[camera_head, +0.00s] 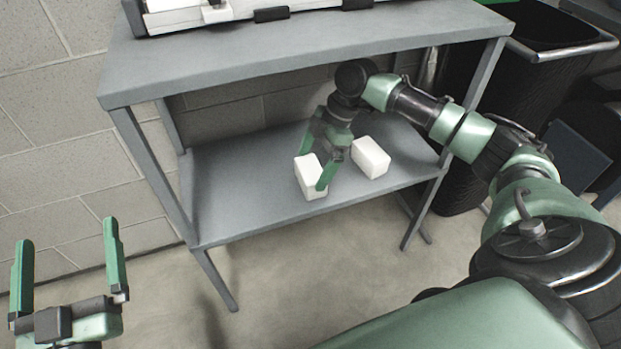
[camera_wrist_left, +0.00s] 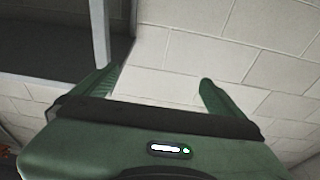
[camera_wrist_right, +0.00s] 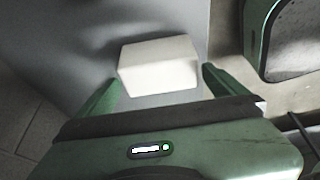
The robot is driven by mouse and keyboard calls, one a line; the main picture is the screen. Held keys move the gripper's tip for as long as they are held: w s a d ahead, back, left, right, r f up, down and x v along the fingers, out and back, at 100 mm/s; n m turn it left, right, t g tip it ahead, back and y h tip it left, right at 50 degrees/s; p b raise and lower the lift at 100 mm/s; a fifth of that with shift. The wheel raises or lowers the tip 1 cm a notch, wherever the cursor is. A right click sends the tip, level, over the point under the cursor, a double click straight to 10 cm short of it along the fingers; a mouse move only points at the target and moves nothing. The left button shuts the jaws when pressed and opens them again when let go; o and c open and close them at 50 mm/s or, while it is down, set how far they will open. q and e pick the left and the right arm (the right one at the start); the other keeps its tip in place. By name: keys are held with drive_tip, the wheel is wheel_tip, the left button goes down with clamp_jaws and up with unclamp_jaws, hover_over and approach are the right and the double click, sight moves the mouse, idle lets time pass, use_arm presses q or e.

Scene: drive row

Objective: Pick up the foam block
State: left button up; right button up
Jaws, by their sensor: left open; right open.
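Two white blocks, either of which could be the foam block, lie on the lower shelf: a left white block (camera_head: 311,185) and a right white block (camera_head: 371,157). In the right wrist view a white block (camera_wrist_right: 158,66) lies between the two open fingertips, with small gaps at the sides. My left gripper (camera_head: 67,234) is open and empty at the lower left, away from the blocks; the left wrist view shows only wall and shelf frame between its fingers.
The grey shelf unit has an upper board (camera_head: 300,45) above the lower shelf (camera_head: 235,205), with my right arm reaching in under it. A white tray-like item (camera_head: 185,18) sits on top. A black bin (camera_head: 540,40) stands at the right. A block wall (camera_head: 50,120) is behind.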

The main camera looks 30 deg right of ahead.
drive_tip(key=shift+b+x, duration=0.3)
drive_tip(key=shift+x, duration=0.95)
drive_tip(key=c, duration=1.1)
use_arm(q)
drive_tip(key=r+t, duration=0.1)
drive_tip(key=r, duration=0.1)
drive_tip(key=s+r+t+h, duration=0.1)
drive_tip(key=shift+s+d+r, duration=0.1)
drive_tip(key=shift+s+r, duration=0.05)
drive_tip(key=shift+r, duration=0.2)
use_arm(e)
drive_tip(key=shift+o, duration=0.2)
drive_tip(key=shift+r, duration=0.15)
